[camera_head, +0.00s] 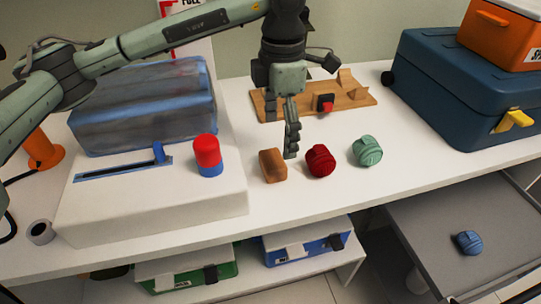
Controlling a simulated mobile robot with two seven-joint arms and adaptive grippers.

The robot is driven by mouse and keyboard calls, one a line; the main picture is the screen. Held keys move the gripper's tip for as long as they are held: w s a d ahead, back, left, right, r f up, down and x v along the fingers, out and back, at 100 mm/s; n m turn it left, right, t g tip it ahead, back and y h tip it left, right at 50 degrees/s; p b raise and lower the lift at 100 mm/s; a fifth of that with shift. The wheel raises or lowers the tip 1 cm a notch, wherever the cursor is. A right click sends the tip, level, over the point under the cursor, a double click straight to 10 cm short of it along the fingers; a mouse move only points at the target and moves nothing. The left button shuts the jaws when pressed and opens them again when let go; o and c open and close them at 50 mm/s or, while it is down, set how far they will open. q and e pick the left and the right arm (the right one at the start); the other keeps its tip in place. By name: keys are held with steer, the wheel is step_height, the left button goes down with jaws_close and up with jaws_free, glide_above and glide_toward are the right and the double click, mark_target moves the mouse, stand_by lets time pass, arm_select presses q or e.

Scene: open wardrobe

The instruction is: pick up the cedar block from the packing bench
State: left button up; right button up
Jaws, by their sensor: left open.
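My left gripper (282,132) hangs fingers-down from the arm coming in from the left. It is open and empty, above and slightly behind the block; one finger shows in front at the block's right, the other farther back. No contact with the block can be made out. My right gripper is not in view.
A dark red ball (320,161) and a green ball (367,150) sit right of the block. A red-and-blue cylinder (207,156) stands left on the white box (150,200). A wooden board (352,98) lies behind. A blue toolbox (455,90) fills the right.

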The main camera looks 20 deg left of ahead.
mark_target(279, 157)
arm_select(q)
steer(key=f, duration=0.3)
steer(key=f+p, duration=0.1)
steer(key=f, duration=0.1)
steer(key=shift+s+f, duration=0.3)
steer(key=shift+s, duration=0.1)
steer(key=shift+f, duration=0.45)
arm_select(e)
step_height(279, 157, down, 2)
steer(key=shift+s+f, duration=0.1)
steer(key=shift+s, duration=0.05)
arm_select(q)
steer(key=c, duration=1.2)
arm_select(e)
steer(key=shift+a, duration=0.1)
arm_select(q)
steer(key=shift+r, duration=0.15)
